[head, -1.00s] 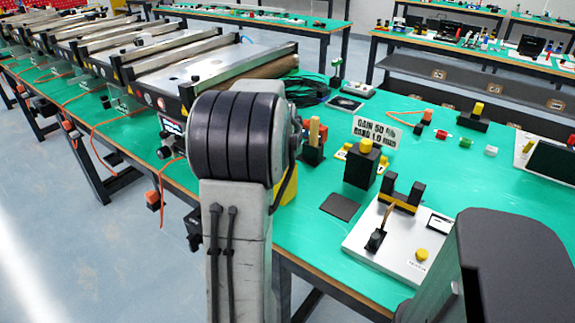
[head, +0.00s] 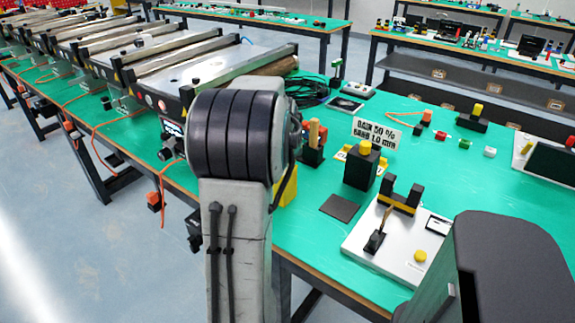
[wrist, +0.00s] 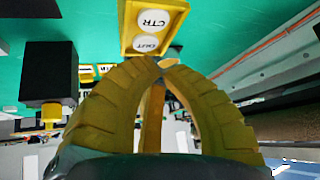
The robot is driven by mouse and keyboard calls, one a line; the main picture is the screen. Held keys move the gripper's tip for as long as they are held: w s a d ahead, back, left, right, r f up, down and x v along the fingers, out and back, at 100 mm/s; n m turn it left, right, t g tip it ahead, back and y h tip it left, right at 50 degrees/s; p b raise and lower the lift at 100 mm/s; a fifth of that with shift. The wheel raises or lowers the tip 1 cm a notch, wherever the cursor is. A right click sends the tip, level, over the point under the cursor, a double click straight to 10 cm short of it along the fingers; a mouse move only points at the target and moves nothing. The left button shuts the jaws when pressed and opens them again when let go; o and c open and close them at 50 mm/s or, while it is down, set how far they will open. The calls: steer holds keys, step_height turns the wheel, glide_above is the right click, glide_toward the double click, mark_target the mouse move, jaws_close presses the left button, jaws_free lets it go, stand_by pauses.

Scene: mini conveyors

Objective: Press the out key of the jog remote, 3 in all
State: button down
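The jog remote (wrist: 152,28) is a yellow-framed box with white round keys at the top of the wrist view. One key reads CTR (wrist: 153,20); the one nearer my fingers, apparently the out key (wrist: 146,43), is partly readable. In the head view a yellow piece that looks like the remote (head: 347,155) shows partly behind a black block. My gripper (wrist: 163,63) has two ribbed yellow fingers with tips together, just below the out key in the picture. I cannot tell whether they touch it. An orange-yellow bar shows between the fingers, with nothing clearly held.
The black block with a yellow button (head: 361,169) stands beside the remote. A small sign (head: 377,132) stands behind it. A white panel with a lever (head: 392,247) lies nearer, and a conveyor (head: 215,75) is at left.

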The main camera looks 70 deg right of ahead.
steer(key=shift+r, duration=0.15)
steer(key=shift+r+p, duration=1.9)
steer(key=shift+r, duration=0.5)
steer(key=shift+f, duration=0.1)
steer(key=s+a+f+g+y, duration=0.1)
steer(key=a+f+y, duration=0.25)
steer(key=a, duration=0.55)
steer(key=s+a+f+y, duration=0.1)
steer(key=a+f+y, duration=0.25)
steer(key=a, duration=0.65)
steer(key=w+a+r+n+t+p, duration=0.1)
steer(key=w+a+r+n+p, duration=0.1)
steer(key=a, duration=0.8)
steer(key=w+a+r+n+t+p, duration=0.1)
steer(key=w+a+r+n+p, duration=0.1)
steer(key=w+a+r+n, duration=0.2)
steer(key=w+a+r+n+p, duration=0.2)
steer(key=a+r+n, duration=0.3)
steer(key=a+n, duration=0.4)
steer(key=a, duration=0.7)
steer(key=shift+w+a+r+n+t+p, duration=0.3)
steer(key=shift+w+r+t, duration=0.1)
